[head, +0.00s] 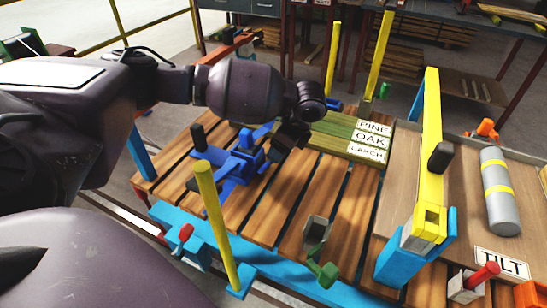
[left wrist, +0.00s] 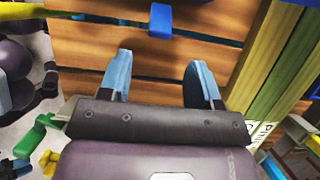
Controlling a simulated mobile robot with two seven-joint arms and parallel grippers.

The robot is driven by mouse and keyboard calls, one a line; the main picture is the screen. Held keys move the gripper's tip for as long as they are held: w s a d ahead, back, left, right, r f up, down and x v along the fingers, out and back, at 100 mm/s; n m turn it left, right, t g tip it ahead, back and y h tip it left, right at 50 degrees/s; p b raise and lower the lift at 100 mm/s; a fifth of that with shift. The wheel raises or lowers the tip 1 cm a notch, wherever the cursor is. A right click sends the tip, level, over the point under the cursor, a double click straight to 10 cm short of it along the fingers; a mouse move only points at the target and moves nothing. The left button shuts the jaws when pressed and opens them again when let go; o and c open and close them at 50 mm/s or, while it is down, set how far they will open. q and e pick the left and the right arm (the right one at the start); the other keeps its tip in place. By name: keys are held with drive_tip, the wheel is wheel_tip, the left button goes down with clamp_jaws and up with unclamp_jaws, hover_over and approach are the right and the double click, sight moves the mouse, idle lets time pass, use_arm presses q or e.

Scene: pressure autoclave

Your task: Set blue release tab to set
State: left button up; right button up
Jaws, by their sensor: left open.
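A blue fixture (head: 238,163) with black knobs sits on the slatted wooden deck, left of the middle in the head view. In the left wrist view a small blue tab (left wrist: 160,20) stands over the wood planks at the top edge, beyond my fingertips. My left gripper (head: 268,146) reaches down from the right end of its arm, close beside the blue fixture. In the left wrist view its two blue-tipped fingers (left wrist: 160,80) are apart, with bare wood between them. I cannot tell the tab's setting. My right gripper is not in view.
A yellow post (head: 216,225) stands in front. A yellow beam (head: 432,150) stands at right, near a grey cylinder (head: 498,190) and a TILT label (head: 502,264).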

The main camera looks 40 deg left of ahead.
sight(271, 162)
use_arm(q)
drive_tip(key=b+x, duration=0.1)
drive_tip(key=x, duration=0.4)
drive_tip(key=shift+s+f, duration=0.1)
drive_tip(key=shift+f, duration=0.15)
drive_tip(key=b+x, duration=0.1)
drive_tip(key=x, duration=0.2)
drive_tip(key=shift+a+f, duration=0.1)
drive_tip(key=shift+f, duration=0.05)
drive_tip(key=shift+a+f+b, duration=0.25)
drive_tip(key=shift+f+b, duration=0.05)
drive_tip(key=shift+f, duration=0.2)
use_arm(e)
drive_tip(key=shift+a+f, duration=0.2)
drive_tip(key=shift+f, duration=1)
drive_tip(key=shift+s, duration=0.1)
use_arm(q)
drive_tip(key=c, duration=0.9)
